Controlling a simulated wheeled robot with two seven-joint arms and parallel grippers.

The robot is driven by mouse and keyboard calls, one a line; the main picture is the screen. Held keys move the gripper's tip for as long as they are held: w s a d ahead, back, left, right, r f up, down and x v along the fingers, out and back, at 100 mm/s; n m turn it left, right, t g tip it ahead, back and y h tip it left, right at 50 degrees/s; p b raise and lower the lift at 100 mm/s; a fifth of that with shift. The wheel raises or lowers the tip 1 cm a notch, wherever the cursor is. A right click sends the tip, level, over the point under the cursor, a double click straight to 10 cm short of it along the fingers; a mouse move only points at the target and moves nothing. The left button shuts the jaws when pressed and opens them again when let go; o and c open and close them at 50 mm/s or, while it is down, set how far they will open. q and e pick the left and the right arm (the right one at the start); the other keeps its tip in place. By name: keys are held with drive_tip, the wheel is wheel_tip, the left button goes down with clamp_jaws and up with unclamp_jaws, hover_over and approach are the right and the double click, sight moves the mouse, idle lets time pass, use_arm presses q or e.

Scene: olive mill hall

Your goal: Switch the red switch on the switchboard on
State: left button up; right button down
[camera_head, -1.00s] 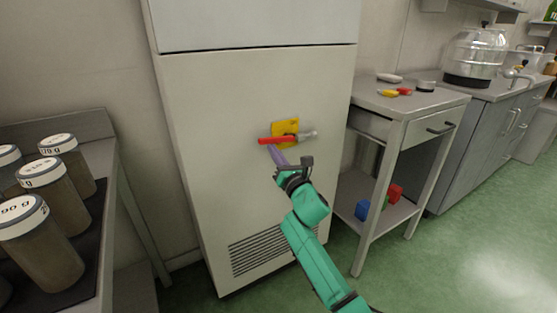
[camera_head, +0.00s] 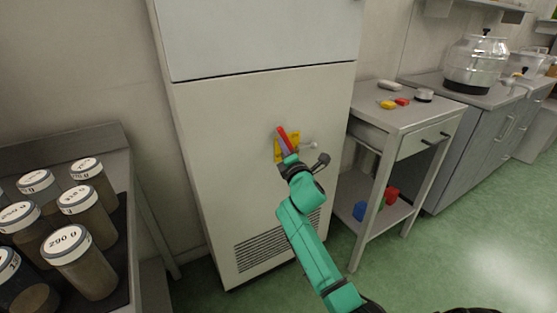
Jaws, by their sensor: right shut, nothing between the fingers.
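The switchboard (camera_head: 230,130) is a tall pale cabinet in the middle of the head view. On its front is a yellow plate (camera_head: 280,155) with the red switch (camera_head: 282,134), a red lever that now points steeply up and slightly left. A small light-grey stub (camera_head: 311,146) sticks out to the right of the plate. My right gripper (camera_head: 289,149), on the teal arm, is shut and empty. Its tip overlaps the lower end of the lever; I cannot tell if they touch. The gripper hides part of the plate. My left gripper is not in view.
A table with several labelled jars (camera_head: 80,258) stands at the left. A grey side table (camera_head: 407,112) with small objects on top and blocks on its lower shelf stands right of the cabinet. A counter with a glass vessel (camera_head: 475,62) is further right. Green floor is free at right.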

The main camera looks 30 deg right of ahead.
drive_tip(key=r+m+p, duration=0.1)
drive_tip(key=d+m+p, duration=0.1)
drive_tip(key=p, duration=0.1)
drive_tip(key=shift+d+r+m+g, duration=0.25)
drive_tip(key=shift+r+m+g, duration=0.05)
drive_tip(key=shift+r+m, duration=0.1)
use_arm(q)
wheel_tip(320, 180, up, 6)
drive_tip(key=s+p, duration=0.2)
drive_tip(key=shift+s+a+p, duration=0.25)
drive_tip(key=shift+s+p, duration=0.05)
drive_tip(key=shift+p, duration=0.05)
use_arm(e)
drive_tip(key=shift+d+m+g, duration=0.3)
drive_tip(key=shift+d+m, duration=0.35)
drive_tip(key=shift+m, duration=0.45)
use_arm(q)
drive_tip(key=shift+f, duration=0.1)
